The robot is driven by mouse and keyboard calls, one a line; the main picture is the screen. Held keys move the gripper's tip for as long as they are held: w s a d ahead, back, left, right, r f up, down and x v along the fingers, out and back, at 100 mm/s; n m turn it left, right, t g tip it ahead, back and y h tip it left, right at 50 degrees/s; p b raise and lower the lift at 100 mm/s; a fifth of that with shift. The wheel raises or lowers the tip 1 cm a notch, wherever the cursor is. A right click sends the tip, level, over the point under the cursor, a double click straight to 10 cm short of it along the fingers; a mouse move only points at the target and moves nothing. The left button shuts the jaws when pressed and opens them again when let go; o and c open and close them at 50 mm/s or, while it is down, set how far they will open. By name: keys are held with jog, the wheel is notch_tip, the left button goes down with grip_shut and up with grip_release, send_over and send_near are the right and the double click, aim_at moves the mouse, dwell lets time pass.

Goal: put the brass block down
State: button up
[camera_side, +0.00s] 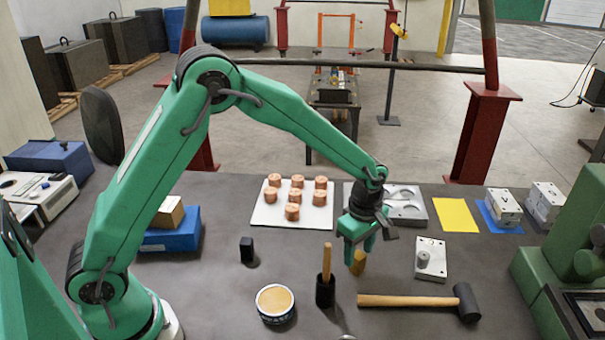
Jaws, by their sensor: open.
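The brass block (358,264) is a small golden piece at the middle right of the dark table. My gripper (358,250) is open, pointing down right over the block, with its green fingers covering the block's upper part. I cannot tell whether the block touches the table or a finger.
A mallet (405,300) lies just in front, and a black holder with a wooden handle (326,285) stands to the left. A grey plate with a metal post (430,262) is to the right. A white board (262,215) with several copper pieces lies behind.

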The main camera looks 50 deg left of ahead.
aim_at(357, 255)
notch_tip(357, 255, up, 8)
jog(key=shift+r, duration=0.2)
dwell(0.5)
jog(key=shift+r, duration=0.1)
jog(key=s+a+r+m+t, duration=0.3)
jog(key=s+a+r+m, duration=0.55)
jog(key=s+r, duration=0.25)
jog(key=s+a+m+t, duration=0.2)
jog(key=s+a+m, duration=0.2)
jog(key=s+m, duration=0.5)
jog(key=shift+s+r+t, duration=0.3)
jog(key=shift+s+r, duration=0.15)
jog(key=shift+s, duration=1.7)
jog(key=shift+a+m, duration=0.1)
jog(key=shift+m, duration=0.15)
